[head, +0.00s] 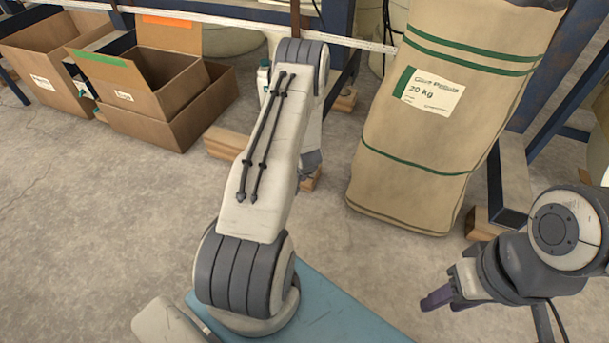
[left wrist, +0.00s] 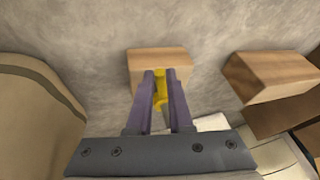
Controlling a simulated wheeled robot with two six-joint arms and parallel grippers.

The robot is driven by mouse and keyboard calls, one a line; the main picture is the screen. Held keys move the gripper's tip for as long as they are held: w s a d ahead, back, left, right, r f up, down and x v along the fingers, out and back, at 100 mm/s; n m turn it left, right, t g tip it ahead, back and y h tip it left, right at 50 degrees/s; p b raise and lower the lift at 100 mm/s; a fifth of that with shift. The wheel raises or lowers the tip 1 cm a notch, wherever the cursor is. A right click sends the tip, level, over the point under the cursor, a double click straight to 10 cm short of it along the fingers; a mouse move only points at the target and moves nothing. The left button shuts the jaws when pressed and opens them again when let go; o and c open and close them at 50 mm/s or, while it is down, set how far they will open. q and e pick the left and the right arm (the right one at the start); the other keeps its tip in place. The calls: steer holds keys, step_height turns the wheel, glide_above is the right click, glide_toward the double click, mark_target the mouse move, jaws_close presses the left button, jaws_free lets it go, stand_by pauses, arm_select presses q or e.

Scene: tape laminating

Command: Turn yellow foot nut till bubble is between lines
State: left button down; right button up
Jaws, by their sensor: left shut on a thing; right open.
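In the left wrist view, my left gripper (left wrist: 160,78) has its purple fingers shut on the yellow foot nut (left wrist: 160,97). The yellow part shows as a narrow piece between the fingers, with a hooked lower end. A wooden block (left wrist: 158,58) lies just beyond the fingertips; I cannot tell whether they touch it. In the head view, my left arm hides the left gripper's fingers and the nut. My right gripper (head: 437,299) is open and empty at the lower right, above the floor. No bubble or lines can be seen in either view.
A large pellet sack (head: 420,140) stands right of my left arm. Open cardboard boxes (head: 150,95) are at the upper left. Another wooden block (left wrist: 268,77) lies to the right in the left wrist view. The concrete floor at left (head: 90,220) is clear.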

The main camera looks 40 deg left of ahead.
arm_select(q)
steer(key=shift+a, duration=0.1)
steer(key=c, duration=0.8)
jaws_free()
steer(key=shift+c, duration=0.2)
steer(key=p+v, duration=0.6)
steer(key=v, duration=0.4)
steer(key=shift+r+p, duration=0.2)
steer(key=shift+p, duration=0.15)
steer(key=shift+s, duration=0.1)
